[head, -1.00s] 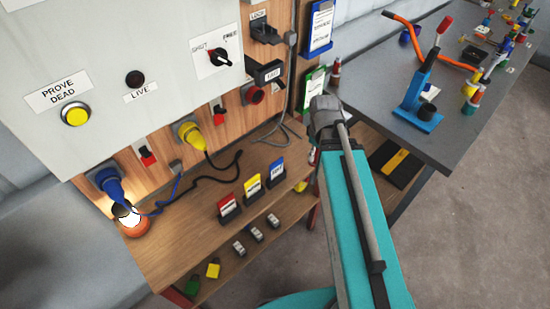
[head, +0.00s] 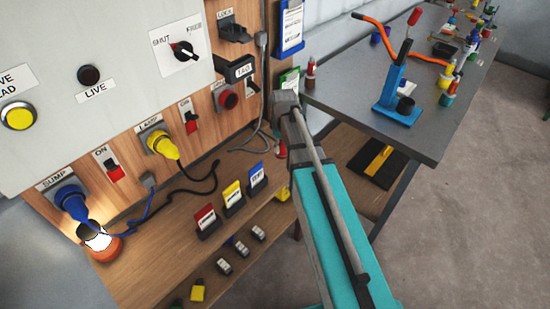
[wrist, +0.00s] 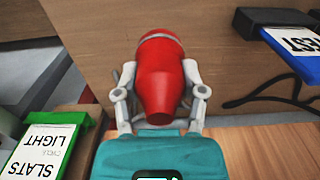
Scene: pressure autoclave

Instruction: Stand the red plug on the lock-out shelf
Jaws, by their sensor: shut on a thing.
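The red plug (wrist: 158,75) is in my gripper (wrist: 160,72) in the wrist view. The grey fingers are shut on its two sides. Its narrower end points toward the camera, and a pale band shows near its far end. In the head view my arm covers most of the gripper, and I cannot clearly make out the plug. The wooden shelf (head: 150,262) under the panel, which looks like the lock-out shelf, lies left of my arm. Part of a wooden surface (wrist: 265,150) shows below right of the plug in the wrist view.
Red (head: 206,220), yellow (head: 232,194) and blue (head: 257,174) cards stand on the shelf. A blue plug (head: 72,200) and a yellow plug (head: 160,143) sit in panel sockets, with trailing cables. An orange lamp (head: 100,243) stands at left. The grey table (head: 345,88) is at right.

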